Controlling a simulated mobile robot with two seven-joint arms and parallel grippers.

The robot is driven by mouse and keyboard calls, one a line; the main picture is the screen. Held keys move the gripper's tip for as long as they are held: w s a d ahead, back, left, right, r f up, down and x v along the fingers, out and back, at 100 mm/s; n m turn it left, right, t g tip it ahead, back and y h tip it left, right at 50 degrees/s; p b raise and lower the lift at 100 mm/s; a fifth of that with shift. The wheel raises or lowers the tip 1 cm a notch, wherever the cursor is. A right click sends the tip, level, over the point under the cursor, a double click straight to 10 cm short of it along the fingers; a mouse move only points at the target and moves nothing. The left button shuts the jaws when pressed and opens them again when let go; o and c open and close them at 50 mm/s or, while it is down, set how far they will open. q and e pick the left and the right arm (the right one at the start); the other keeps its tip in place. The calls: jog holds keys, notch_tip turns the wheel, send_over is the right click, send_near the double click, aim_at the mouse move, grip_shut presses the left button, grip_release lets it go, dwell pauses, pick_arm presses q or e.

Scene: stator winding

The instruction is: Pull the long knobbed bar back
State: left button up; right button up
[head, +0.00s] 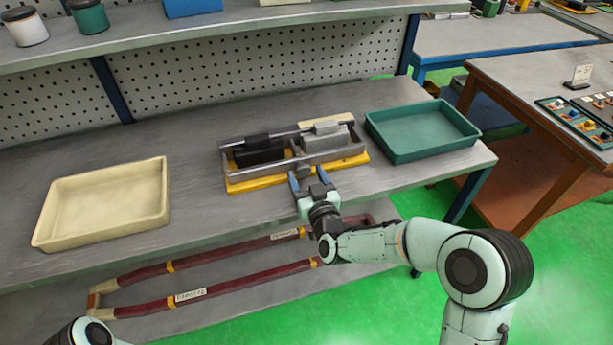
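The winding fixture has a yellow base (245,184) and stands near the front edge of the grey bench. A long grey bar (340,154) runs along its front side, and a small grey knob (303,169) appears at about its middle. A black block (258,152) and a grey block (325,138) sit behind the bar. My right gripper (307,174) is at the front of the fixture, pointing at the knob. Its two blue-grey fingers are spread, one on each side of the knob; contact is not clear. My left gripper is out of view.
A cream tray (60,212) lies on the bench at the left, and a green tray (467,135) at the right. Dark red bars (230,287) lie on the shelf below. A perforated panel (200,80) and an upper shelf (250,20) stand behind. Bench between cream tray and fixture is clear.

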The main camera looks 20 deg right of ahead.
jog(key=s, duration=1.3)
jog(key=shift+s+d+b, duration=0.2)
jog(key=shift+d+b, duration=0.05)
jog(key=shift+b, duration=0.2)
jog(key=s+a+f+m+g+y, duration=0.1)
jog(key=s+f+g, duration=0.35)
jog(key=f, duration=0.85)
jog(key=s+f+m+g, duration=0.1)
jog(key=s+f+g, duration=0.3)
jog(key=f, duration=1)
jog(key=s+a+f+m+g+y, duration=0.25)
jog(key=s+f+g, duration=0.95)
jog(key=s, duration=0.8)
notch_tip(320, 180, up, 9)
jog(key=w+t+p, duration=0.1)
jog(key=w+p, duration=0.1)
jog(key=p, duration=1)
jog(key=shift+w+a, duration=0.15)
jog(key=shift+a, duration=0.05)
